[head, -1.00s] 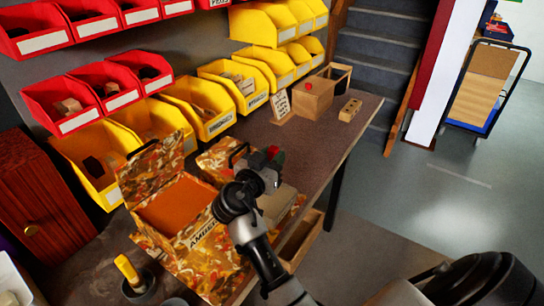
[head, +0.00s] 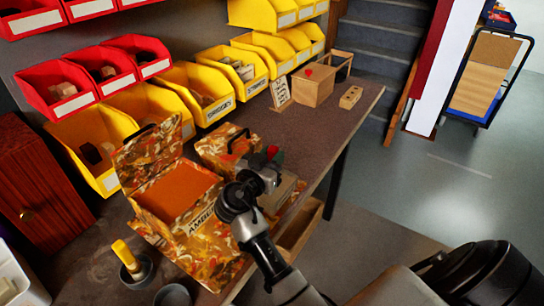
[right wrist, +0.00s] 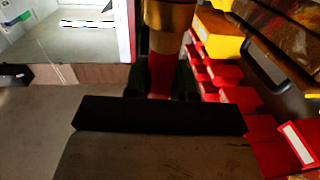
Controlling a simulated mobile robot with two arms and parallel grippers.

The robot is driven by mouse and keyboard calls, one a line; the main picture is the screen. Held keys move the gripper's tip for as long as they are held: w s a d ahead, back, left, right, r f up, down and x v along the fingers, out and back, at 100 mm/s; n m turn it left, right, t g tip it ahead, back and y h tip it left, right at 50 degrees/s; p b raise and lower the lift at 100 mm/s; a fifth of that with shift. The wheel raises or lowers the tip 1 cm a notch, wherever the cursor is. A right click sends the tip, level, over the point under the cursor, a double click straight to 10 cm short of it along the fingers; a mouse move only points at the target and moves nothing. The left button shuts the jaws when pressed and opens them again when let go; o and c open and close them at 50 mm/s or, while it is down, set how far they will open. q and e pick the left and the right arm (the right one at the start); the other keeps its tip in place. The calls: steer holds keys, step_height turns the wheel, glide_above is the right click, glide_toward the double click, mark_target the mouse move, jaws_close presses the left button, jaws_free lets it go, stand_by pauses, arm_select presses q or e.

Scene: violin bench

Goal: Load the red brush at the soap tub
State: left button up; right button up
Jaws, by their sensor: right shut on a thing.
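My right gripper (head: 268,168) is over the bench, just right of the amber-patterned boxes. It is shut on a red handle, probably the red brush (head: 272,152). In the right wrist view the red shaft (right wrist: 162,75) stands between the dark fingers (right wrist: 160,82), with a brass-coloured collar (right wrist: 168,15) above it. The bristles cannot be made out. Two dark round tubs stand at the bench's near left: one (head: 138,275) holds a yellow-handled tool (head: 123,254), the other (head: 172,295) is cut off by the frame. I cannot tell which is the soap tub. My left gripper is not in view.
An open patterned box (head: 140,160) with an orange interior stands left of the gripper, a closed one (head: 215,150) behind it. Yellow bins (head: 203,98) and red bins (head: 55,90) line the back. The bench top toward the far right (head: 310,125) is mostly clear.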

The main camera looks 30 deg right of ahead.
steer(key=shift+f+b, duration=0.45)
steer(key=shift+b, duration=0.05)
stand_by(1.0)
steer(key=shift+s+f+b, duration=0.1)
steer(key=shift+f+b, duration=0.1)
steer(key=shift+b, duration=0.3)
stand_by(1.5)
steer(key=shift+r+p, duration=1.7)
steer(key=shift+r, duration=2)
